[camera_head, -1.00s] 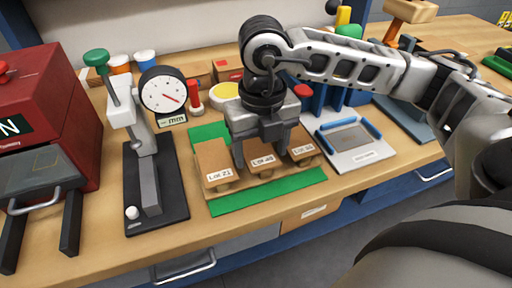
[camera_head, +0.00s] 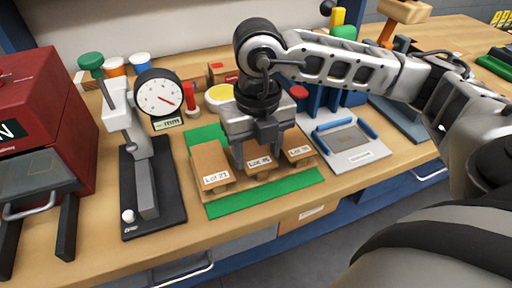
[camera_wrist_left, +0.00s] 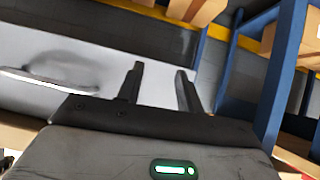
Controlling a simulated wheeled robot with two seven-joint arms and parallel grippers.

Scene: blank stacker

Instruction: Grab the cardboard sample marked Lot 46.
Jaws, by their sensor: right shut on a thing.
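The left one, labelled Lot 21 (camera_head: 213,168), is free. The middle sample (camera_head: 260,163) carries a label that looks like Lot 46. The right one (camera_head: 299,154) has a label too small to read surely. My right gripper (camera_head: 258,155) points down over the middle sample and is shut on it, hiding its upper part. The sample still appears level with its neighbours. My left gripper (camera_wrist_left: 158,85) is open and empty in the left wrist view, away from the samples.
A dial gauge (camera_head: 158,95) on a black base stands left of the mat, beside a red machine (camera_head: 40,110). A white plate with blue bars (camera_head: 365,158) lies to the right. Blue posts (camera_wrist_left: 280,80) and a grey surface show near my left gripper.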

